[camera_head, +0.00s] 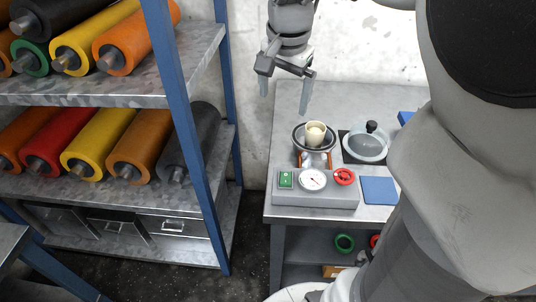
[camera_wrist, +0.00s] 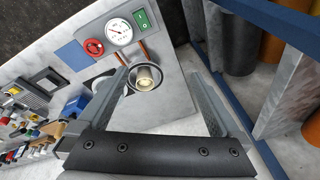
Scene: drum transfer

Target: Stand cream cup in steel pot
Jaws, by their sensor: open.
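The cream cup (camera_head: 316,134) is upright inside a dark-rimmed round vessel (camera_head: 301,146) on the steel bench; the vessel's body looks shiny and may be the steel pot. In the wrist view the cup (camera_wrist: 147,76) shows within the dark ring (camera_wrist: 133,88); I cannot tell how deep it sits. My gripper (camera_head: 286,97) is open and empty, above and behind the cup in the head view. In the wrist view its two fingers (camera_wrist: 158,74) stand apart, with the cup showing between them and clear of both.
A control box (camera_head: 315,193) with a gauge, green switch and red knob stands in front. A blue-framed rack (camera_head: 187,130) with rollers is at left. The bench behind the vessel is clear.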

